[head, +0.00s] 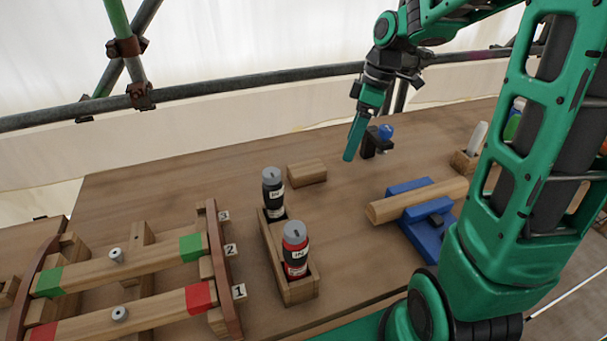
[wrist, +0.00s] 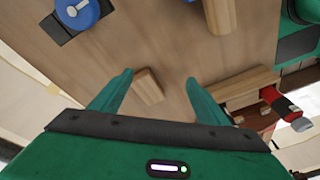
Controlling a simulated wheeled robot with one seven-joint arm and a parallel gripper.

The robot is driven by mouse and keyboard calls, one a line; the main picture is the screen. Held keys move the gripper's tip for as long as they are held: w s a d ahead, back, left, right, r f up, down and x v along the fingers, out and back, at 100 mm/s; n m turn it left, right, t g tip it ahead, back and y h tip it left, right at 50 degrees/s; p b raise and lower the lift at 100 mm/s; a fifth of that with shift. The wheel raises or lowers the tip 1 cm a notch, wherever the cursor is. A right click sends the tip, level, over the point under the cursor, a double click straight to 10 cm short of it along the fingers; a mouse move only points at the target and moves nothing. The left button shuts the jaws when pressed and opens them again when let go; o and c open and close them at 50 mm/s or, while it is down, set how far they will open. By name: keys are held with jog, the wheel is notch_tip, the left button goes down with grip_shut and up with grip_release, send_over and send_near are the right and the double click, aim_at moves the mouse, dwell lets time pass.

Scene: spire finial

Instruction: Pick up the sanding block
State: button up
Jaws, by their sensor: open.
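The sanding block looks like a small plain wooden block (head: 307,172) lying on the wooden table, behind and right of the bottle holder. In the wrist view the block (wrist: 148,86) appears between my two fingers, nearer the left one, with table showing around it. My gripper (head: 349,158) is above the table, to the right of the block in the head view, pointing down. In the wrist view my gripper (wrist: 159,78) is open and empty, its fingers spread wider than the block.
A wooden holder (head: 291,291) with a black bottle (head: 273,193) and a red bottle (head: 296,250) stands in front of the block. A dark stand with a blue knob (head: 386,131) is near my gripper. Blue supports (head: 424,243) hold a wooden bar (head: 405,205). A slatted rack (head: 230,255) stands left.

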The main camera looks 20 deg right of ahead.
jog(key=w+a+n, duration=0.1)
jog(key=w+n, duration=0.1)
jog(key=w+a+f+n+y, duration=0.1)
jog(key=w+a+n, duration=0.1)
jog(key=w+a+f+n, duration=0.1)
jog(key=w+a+n, duration=0.1)
jog(key=w, duration=0.1)
jog(key=shift+w+n+y, duration=0.1)
jog(key=shift+n+y, duration=0.2)
jog(key=shift+w+a+f, duration=0.2)
jog(key=shift+a, duration=0.05)
send_over(307, 167)
jog(key=d, duration=0.2)
jog(key=shift+n, duration=0.3)
notch_tip(307, 167, down, 4)
jog(key=shift+w+a+f, duration=0.1)
jog(key=shift+w, duration=0.05)
jog(key=shift+s+x, duration=0.2)
jog(key=shift+x, duration=1.3)
jog(key=shift+s+x, duration=0.15)
jog(key=shift+x, duration=1.35)
jog(key=shift+f, duration=0.15)
jog(key=shift+c, duration=0.4)
jog(key=c, duration=1.1)
